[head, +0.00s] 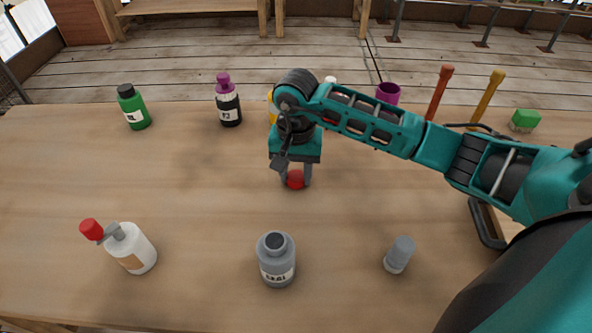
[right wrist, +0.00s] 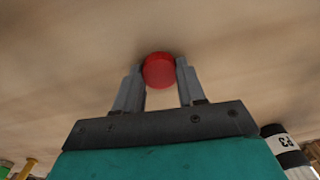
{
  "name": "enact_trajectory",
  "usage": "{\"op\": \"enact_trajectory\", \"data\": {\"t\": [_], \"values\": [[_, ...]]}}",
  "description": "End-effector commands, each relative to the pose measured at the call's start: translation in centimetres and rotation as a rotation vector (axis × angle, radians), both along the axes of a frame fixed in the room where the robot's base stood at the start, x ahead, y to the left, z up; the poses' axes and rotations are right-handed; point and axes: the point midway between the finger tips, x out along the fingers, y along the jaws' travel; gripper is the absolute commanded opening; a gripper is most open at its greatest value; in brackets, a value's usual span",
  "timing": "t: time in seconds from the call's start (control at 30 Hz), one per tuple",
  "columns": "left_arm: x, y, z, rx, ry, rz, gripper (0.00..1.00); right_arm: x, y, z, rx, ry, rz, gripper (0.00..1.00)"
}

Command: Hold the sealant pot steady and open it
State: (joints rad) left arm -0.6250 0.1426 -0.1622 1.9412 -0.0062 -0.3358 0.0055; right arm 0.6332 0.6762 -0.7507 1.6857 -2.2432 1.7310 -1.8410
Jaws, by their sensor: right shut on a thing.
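The grey sealant pot (head: 277,270) stands upright near the front middle of the table. A dark round opening shows in its top, and no lid sits on it. My right gripper (head: 296,183) points down behind the pot, apart from it. It is shut on a small round red lid (head: 295,180), at or just above the tabletop; I cannot tell if they touch. In the right wrist view the red lid (right wrist: 159,70) sits between the fingertips (right wrist: 160,80). My left gripper is not in view.
A white bottle with a red top (head: 132,248) stands front left, a grey cylinder (head: 399,255) front right. A green bottle (head: 134,108), a black bottle with purple cap (head: 229,104), a purple cup (head: 388,94) and a green block (head: 524,121) are behind. The left middle is clear.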

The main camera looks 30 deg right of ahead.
Motion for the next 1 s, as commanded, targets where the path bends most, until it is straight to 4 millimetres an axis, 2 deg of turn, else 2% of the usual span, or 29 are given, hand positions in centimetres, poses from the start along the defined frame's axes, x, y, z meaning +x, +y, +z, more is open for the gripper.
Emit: {"op": "enact_trajectory", "data": {"t": [0.17, 0.2, 0.47, 0.77, 0.87, 1.0], "values": [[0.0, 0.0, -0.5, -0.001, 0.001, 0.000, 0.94, 0.0, -0.1, -0.4, -0.001, 0.000, 0.000, 0.03], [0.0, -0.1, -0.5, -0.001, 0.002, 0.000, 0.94, 0.0, -0.1, -0.4, -0.001, 0.000, 0.000, 0.41], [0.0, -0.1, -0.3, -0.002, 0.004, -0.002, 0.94, 0.0, 0.0, -0.3, -0.001, 0.001, 0.000, 0.65], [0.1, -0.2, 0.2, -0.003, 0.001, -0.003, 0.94, 0.0, 0.0, 0.0, 0.000, 0.001, 0.000, 0.65], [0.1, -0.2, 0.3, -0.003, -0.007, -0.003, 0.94, 0.1, -0.1, 1.0, -0.002, -0.002, 0.000, 0.65], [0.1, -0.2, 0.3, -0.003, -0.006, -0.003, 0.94, 0.2, -0.1, 3.8, -0.002, -0.006, 0.000, 0.65]]}}
